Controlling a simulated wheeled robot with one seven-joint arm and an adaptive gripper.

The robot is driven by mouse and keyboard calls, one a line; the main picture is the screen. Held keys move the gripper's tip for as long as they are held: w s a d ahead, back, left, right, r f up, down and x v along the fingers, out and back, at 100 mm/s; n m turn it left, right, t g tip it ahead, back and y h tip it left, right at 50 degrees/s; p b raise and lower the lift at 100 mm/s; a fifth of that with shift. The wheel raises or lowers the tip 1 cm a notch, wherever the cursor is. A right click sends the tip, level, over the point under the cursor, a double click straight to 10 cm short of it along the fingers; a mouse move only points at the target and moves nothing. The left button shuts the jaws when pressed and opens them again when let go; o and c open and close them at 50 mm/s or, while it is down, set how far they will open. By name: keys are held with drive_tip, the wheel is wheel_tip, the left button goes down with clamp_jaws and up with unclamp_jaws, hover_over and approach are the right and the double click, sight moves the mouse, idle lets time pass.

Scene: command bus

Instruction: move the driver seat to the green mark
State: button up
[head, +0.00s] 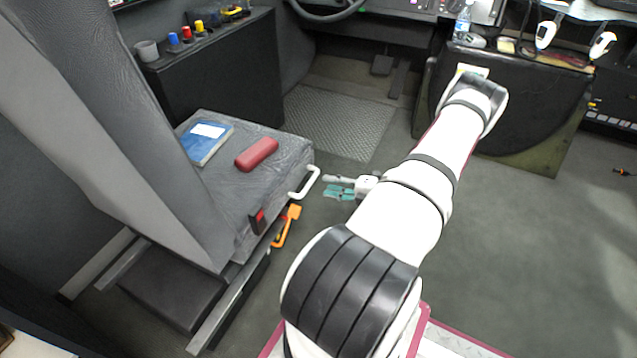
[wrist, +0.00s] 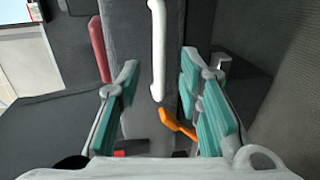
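The grey driver seat (head: 230,190) stands at the left in the head view, on a metal rail (head: 228,305). A white bar handle (head: 311,180) sticks out at the cushion's front corner. It also shows in the wrist view (wrist: 157,50), upright in the picture and lined up between my fingers. My gripper (head: 338,191) is just right of the handle in the head view. In the wrist view its teal fingers (wrist: 160,62) are spread open, with nothing held. An orange lever (head: 287,226) sits below the handle and shows near my right finger (wrist: 177,124). I see no green mark.
A blue book (head: 206,142) and a red case (head: 257,154) lie on the cushion. A red buckle (head: 258,221) is on the seat's side. A dark cabinet (head: 220,85) stands behind the seat, a dark console (head: 505,105) beyond my arm.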

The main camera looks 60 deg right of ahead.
drive_tip(key=shift+v, duration=2.2)
